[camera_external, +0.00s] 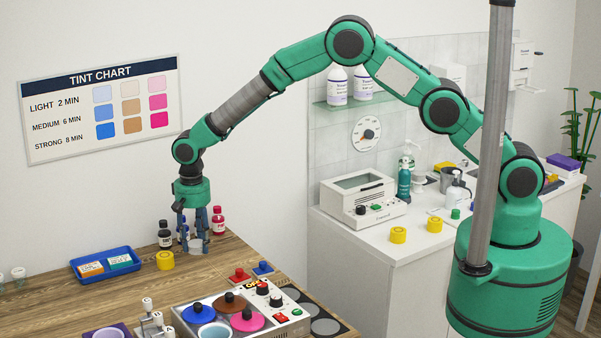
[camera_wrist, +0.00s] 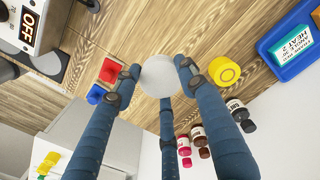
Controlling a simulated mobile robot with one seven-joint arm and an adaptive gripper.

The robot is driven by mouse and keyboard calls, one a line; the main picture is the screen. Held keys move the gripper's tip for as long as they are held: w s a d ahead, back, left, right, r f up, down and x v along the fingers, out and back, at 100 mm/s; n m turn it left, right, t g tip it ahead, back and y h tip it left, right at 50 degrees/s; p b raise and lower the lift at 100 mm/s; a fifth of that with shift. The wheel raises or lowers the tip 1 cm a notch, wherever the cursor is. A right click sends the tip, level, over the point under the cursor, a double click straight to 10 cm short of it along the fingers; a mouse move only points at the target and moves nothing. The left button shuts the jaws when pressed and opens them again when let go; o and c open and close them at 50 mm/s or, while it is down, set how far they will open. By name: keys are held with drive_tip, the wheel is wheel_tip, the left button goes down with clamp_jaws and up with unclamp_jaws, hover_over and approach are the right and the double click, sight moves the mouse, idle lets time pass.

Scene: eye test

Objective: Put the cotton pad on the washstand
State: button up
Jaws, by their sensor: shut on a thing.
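A round white cotton pad (camera_wrist: 160,76) sits between the fingertips of my gripper (camera_wrist: 158,80) in the wrist view. My gripper has several blue fingers and is shut on the pad. In the external view the gripper (camera_external: 197,235) points down at the back of the wooden table, with the white pad (camera_external: 196,246) at its tips. I cannot tell whether the pad touches the table. A white cabinet with a flat top (camera_external: 375,243) stands to the right and may be the washstand; I see no basin on it.
A yellow ring-shaped jar (camera_external: 165,260), small bottles (camera_external: 165,235) and a blue tray (camera_external: 83,272) are close to my gripper. Red and blue pieces (camera_external: 240,274) and a tinting device (camera_external: 240,315) lie in front. A white box-shaped appliance (camera_external: 363,200) and yellow jars (camera_external: 398,235) occupy the cabinet top.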

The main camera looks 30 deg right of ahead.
sight(194, 254)
drive_tip(key=shift+s+a+f, duration=0.1)
drive_tip(key=shift+s+a, duration=0.55)
drive_tip(key=shift+a, duration=0.2)
drive_tip(key=shift+f, duration=0.1)
drive_tip(key=shift+f, duration=2.4)
drive_tip(key=shift+f, duration=2.3)
drive_tip(key=shift+f, duration=0.2)
drive_tip(key=o, duration=0.7)
